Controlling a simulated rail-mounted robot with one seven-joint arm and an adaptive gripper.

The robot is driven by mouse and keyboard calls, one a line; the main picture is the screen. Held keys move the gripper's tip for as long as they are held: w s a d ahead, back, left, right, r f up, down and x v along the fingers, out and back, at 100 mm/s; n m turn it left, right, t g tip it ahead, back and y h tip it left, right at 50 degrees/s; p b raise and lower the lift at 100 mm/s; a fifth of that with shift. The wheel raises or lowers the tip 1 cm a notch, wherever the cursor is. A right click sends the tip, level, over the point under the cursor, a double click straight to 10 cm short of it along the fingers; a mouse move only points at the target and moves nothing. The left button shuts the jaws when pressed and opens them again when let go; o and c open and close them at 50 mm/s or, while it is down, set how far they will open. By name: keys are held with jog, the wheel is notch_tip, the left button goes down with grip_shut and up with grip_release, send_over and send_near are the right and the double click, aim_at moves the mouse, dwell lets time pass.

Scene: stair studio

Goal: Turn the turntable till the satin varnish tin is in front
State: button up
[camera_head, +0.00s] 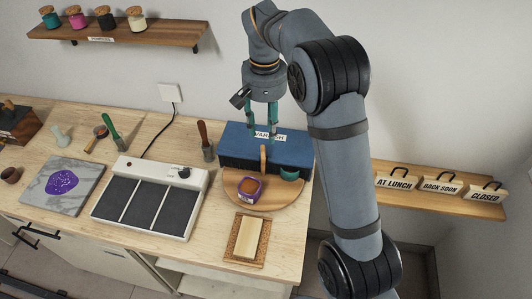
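The turntable (272,202) is a wooden disc; its front half shows and the blue box behind, marked VARNISH (232,146), hides the rest. An upright wooden piece (263,161) stands near the disc's middle. A purple tin with an orange-brown top (249,187) stands on the front left part of the disc. A teal tin (290,174) stands at the right, close to the box. I cannot read the tin labels, so I cannot tell which is satin varnish.
A tan block on a wooden tray (247,238) lies in front of the turntable. A white device with dark panels (150,196) and a brown-handled tool (205,140) stand to the left. Signs on a shelf (440,200) are at the right. The bench's right edge is close.

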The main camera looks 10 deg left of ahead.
notch_tip(320, 180, down, 10)
jog(key=shift+p, duration=0.4)
jog(key=c, duration=0.3)
grip_shut()
dwell(0.6)
